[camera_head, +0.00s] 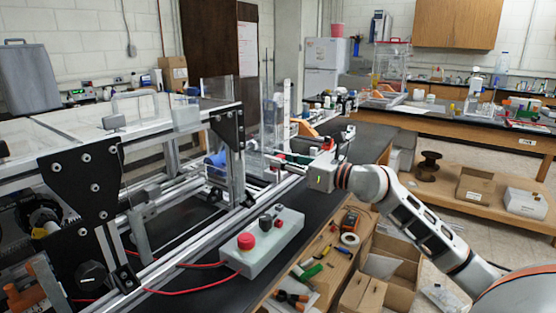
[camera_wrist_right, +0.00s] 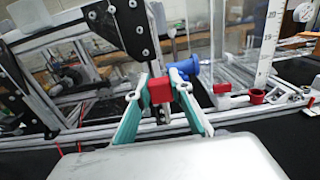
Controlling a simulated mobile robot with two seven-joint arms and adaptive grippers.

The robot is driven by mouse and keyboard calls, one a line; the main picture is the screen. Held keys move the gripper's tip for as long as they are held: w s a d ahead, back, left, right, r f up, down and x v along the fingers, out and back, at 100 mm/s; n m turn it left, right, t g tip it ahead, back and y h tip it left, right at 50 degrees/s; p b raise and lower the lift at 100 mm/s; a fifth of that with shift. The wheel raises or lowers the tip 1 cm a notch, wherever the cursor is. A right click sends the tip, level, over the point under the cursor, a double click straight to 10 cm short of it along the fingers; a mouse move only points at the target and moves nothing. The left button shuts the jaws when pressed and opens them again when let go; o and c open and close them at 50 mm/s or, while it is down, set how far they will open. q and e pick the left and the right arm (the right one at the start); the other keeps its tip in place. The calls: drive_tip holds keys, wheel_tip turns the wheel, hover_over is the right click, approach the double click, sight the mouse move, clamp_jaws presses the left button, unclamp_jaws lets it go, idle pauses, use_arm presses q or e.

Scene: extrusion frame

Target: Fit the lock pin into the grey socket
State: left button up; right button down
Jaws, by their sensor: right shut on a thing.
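My right gripper (camera_wrist_right: 160,84) is shut on a red block, the head of the lock pin (camera_wrist_right: 160,91), seen between its teal-padded fingers in the right wrist view. The pin's shaft is hidden. In the head view the right gripper (camera_head: 279,158) reaches in from the right, level with the aluminium rails of the frame; the pin is too small to make out there. Behind the red head are a black bracket and the rail. I cannot tell the grey socket apart from the other grey parts, nor whether the pin touches it. My left gripper is not in view.
The aluminium extrusion frame (camera_head: 165,235) with black plates fills the left. A grey box with a red button (camera_head: 247,241) stands in front. A blue part (camera_wrist_right: 186,66) sits behind the fingers. Red fittings (camera_wrist_right: 222,90) lie along the rail to the right. Tools lie on the wooden surface below.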

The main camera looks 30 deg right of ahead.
sight(279, 179)
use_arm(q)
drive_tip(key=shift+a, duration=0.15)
use_arm(e)
drive_tip(key=shift+r, duration=0.1)
drive_tip(key=shift+f+b, duration=0.35)
drive_tip(key=shift+f, duration=0.8)
wheel_tip(279, 179, down, 2)
drive_tip(key=shift+f+b, duration=0.15)
drive_tip(key=shift+b, duration=0.45)
drive_tip(key=shift+f+b, duration=0.35)
drive_tip(key=shift+f, duration=0.3)
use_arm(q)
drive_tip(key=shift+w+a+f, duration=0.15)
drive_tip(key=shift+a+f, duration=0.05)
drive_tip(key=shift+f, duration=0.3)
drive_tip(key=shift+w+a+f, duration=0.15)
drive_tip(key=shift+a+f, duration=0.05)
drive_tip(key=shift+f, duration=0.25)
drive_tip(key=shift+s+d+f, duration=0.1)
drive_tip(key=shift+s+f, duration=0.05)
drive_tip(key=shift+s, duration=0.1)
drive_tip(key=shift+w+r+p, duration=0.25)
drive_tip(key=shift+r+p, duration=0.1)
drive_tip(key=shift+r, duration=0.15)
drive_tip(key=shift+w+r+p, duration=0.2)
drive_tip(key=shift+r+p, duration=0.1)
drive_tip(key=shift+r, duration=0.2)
